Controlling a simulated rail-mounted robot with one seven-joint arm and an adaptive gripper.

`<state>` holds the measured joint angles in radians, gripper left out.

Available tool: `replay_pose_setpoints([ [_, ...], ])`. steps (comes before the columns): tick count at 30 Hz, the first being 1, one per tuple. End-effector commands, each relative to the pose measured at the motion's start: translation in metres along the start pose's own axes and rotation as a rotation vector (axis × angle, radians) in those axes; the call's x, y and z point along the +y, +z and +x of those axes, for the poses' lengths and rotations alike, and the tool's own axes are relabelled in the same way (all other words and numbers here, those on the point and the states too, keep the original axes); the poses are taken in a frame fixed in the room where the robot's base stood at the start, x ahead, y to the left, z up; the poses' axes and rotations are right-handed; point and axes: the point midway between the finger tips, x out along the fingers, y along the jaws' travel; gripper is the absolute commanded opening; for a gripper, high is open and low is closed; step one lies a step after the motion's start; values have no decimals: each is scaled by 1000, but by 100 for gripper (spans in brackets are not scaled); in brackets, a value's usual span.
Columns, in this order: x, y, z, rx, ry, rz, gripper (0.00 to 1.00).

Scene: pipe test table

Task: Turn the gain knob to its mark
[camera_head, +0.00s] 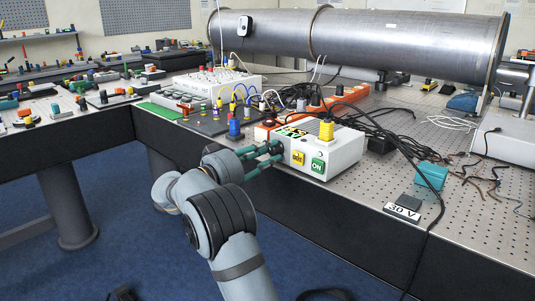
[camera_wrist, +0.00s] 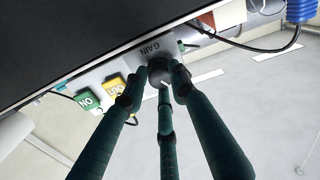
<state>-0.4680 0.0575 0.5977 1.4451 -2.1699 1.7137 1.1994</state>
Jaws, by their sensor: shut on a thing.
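The gain knob (camera_wrist: 158,68) is a dark round knob under the word GAIN in the wrist view. It sits on the grey front face of a white control box (camera_head: 343,149). My gripper (camera_head: 277,150) reaches the left end of that face in the head view. Its dark green fingers are closed around the knob, one on each side and one across it in the wrist view (camera_wrist: 159,78). In the head view, the fingers mostly hide the knob. A small light line shows near the knob's edge, but I cannot make out the mark.
A green ON button (camera_head: 318,166) and a yellow button (camera_head: 298,158) sit right of the knob. A teal block (camera_head: 431,175) lies to the right.

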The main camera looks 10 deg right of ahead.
Motion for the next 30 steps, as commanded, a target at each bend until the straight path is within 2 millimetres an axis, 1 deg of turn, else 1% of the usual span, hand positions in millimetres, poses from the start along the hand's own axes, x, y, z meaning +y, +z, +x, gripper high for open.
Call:
replay_pose_setpoints([
  [1, 0, 4, 0, -7, 2, -34, 0],
  [4, 0, 4, -1, -8, 1, -118, 0],
  [30, 2, 1, -1, -11, -1, -947, 0],
])
